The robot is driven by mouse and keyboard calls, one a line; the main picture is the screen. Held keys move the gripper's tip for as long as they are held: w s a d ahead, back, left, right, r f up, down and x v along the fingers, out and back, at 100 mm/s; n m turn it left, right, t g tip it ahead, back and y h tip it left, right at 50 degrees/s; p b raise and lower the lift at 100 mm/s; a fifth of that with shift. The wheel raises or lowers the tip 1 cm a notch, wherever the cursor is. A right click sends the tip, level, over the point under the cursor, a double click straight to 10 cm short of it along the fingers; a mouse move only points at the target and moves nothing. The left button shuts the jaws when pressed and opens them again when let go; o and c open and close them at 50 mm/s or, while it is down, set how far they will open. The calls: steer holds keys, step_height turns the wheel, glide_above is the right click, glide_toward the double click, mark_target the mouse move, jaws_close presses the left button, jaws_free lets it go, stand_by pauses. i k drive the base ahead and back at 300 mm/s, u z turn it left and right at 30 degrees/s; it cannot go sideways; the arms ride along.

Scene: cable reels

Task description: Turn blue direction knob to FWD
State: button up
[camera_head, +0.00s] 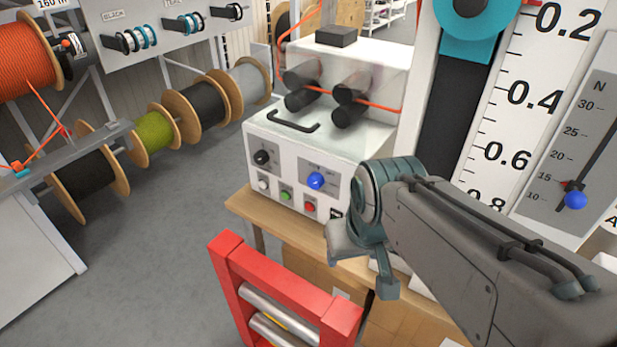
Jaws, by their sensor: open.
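The blue direction knob (316,180) is on the front face of a white machine (270,150), on a grey plate with small lettering above it. The lettering is too small to read, so I cannot tell which setting the knob points at. My gripper (361,272) is to the right of and below the knob in the picture, apart from it. Its two fingers are spread and nothing is seen between them.
A black knob (262,157), a green button (286,194) and a red button (310,207) are near the blue knob. Black rollers with an orange cable (370,104) top the machine. A red frame (285,285) stands in front. Cable reels (205,102) line the left.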

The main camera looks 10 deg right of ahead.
mark_target(315, 180)
steer(key=z, duration=0.05)
steer(key=k, duration=1)
steer(key=z, duration=0.7)
steer(key=i, duration=0.85)
steer(key=u, duration=2.1)
